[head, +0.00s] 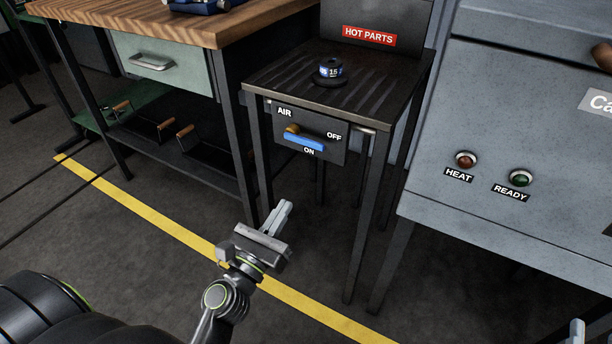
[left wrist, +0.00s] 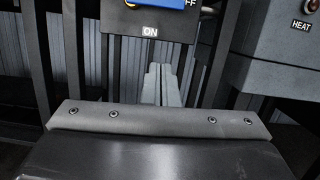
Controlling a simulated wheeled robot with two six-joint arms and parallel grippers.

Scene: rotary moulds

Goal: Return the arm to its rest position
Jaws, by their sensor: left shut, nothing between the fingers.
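My left gripper (head: 279,216) is in the lower middle of the head view, in front of and below the hot parts stand, its fingers together and empty. In the left wrist view its closed fingers (left wrist: 161,84) point at the space under the air valve panel. A tip of my right gripper (head: 577,332) shows at the bottom right edge of the head view; its jaws cannot be judged.
The dark hot parts stand (head: 385,90) holds a small round part marked 15 (head: 330,72). A wooden-topped workbench (head: 130,22) is on the left. A grey machine (head: 500,110) with HEAT (head: 466,159) and READY (head: 520,178) lamps is on the right. Open floor with a yellow line (head: 170,228) lies in front.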

